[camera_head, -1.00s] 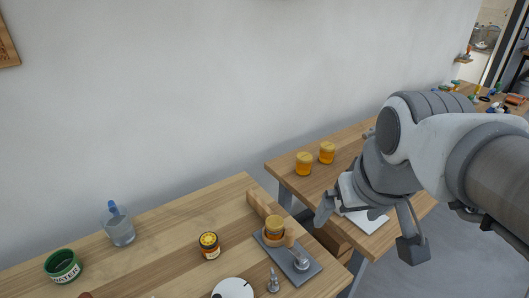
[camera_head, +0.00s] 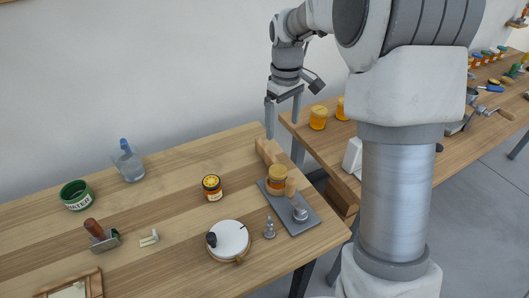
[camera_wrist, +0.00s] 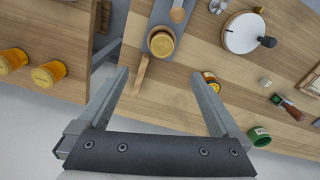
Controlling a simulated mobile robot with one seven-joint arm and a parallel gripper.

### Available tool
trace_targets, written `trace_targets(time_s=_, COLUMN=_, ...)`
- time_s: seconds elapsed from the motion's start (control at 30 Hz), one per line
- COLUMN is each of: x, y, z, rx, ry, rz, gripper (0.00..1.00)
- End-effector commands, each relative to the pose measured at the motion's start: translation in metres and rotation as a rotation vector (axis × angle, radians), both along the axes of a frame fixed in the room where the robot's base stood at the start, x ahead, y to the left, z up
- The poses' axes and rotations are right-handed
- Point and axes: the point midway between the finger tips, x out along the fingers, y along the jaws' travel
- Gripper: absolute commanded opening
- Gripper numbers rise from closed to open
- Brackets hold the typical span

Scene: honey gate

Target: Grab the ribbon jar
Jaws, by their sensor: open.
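No ribbon can be made out on any jar. A honey jar (camera_head: 277,182) with a golden lid stands on a grey plate (camera_head: 309,222) on the near table; it also shows in the wrist view (camera_wrist: 161,42). A small jar (camera_head: 212,189) with a dark-rimmed, yellow-topped lid stands to its left; in the wrist view the right finger partly hides it. Two amber jars, one at left (camera_head: 318,118) and one at right (camera_head: 341,107), stand on the second table. My gripper (camera_head: 283,119) is open and empty, pointing down above the near table's back right corner, apart from every jar.
A wooden block (camera_head: 267,152) is behind the plate. A gap separates the tables.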

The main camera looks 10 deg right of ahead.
Motion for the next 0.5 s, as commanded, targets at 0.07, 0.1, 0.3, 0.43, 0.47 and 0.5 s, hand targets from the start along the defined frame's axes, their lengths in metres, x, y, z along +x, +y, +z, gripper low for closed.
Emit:
trace_targets(time_s=0.07, x=0.007, y=0.0, z=-0.01, rx=0.001, ry=0.014, rz=0.016, gripper=1.0)
trace_targets(time_s=0.1, x=0.009, y=0.0, z=-0.013, rx=0.002, ry=0.017, rz=0.021, gripper=1.0)
trace_targets(time_s=0.3, x=0.01, y=0.0, z=-0.036, rx=0.003, ry=0.026, rz=0.027, gripper=1.0)
trace_targets(time_s=0.43, x=0.009, y=0.0, z=-0.065, rx=0.002, ry=0.027, rz=0.027, gripper=1.0)
trace_targets(time_s=0.47, x=0.009, y=0.0, z=-0.072, rx=0.002, ry=0.028, rz=0.027, gripper=1.0)
trace_targets(time_s=0.5, x=0.009, y=0.0, z=-0.08, rx=0.002, ry=0.027, rz=0.026, gripper=1.0)
